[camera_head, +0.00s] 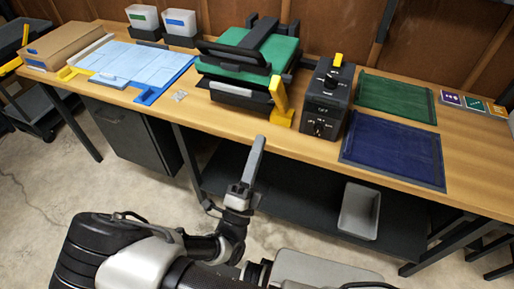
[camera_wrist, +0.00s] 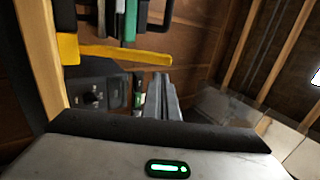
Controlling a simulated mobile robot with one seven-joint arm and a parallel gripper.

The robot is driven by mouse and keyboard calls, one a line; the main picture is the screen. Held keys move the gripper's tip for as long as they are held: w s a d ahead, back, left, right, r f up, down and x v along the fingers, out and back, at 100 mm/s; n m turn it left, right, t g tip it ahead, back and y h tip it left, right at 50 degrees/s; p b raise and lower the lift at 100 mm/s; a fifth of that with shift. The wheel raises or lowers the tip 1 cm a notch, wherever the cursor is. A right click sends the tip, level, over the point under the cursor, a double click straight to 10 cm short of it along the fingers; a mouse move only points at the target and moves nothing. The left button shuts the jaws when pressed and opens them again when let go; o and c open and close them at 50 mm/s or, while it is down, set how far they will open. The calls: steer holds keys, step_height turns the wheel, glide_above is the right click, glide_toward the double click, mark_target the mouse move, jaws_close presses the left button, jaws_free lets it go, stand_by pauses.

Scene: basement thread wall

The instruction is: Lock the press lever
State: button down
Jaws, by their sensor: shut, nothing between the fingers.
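The press (camera_head: 248,60) stands at the back middle of the table, black with green plates and a black handle bar across its front. A yellow lever (camera_head: 280,103) stands upright at its front right corner. In the wrist view the lever (camera_wrist: 112,53) lies across the upper left, with green and black press parts (camera_wrist: 128,18) above it. My gripper (camera_head: 259,142) is shut and empty in front of the table edge, below and left of the lever in the head view, apart from it. Its fingers also show in the wrist view (camera_wrist: 162,98). I cannot tell whether the lever is locked.
A black control box (camera_head: 325,98) with knobs and a yellow switch stands close right of the lever. Green (camera_head: 396,98) and blue (camera_head: 393,150) mats lie further right. A light blue board (camera_head: 133,65) lies left. A grey bin (camera_head: 358,211) sits on the lower shelf.

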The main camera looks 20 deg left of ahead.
mark_target(275, 95)
steer(key=x, duration=1)
steer(key=shift+w, duration=0.15)
steer(key=shift+r, duration=0.15)
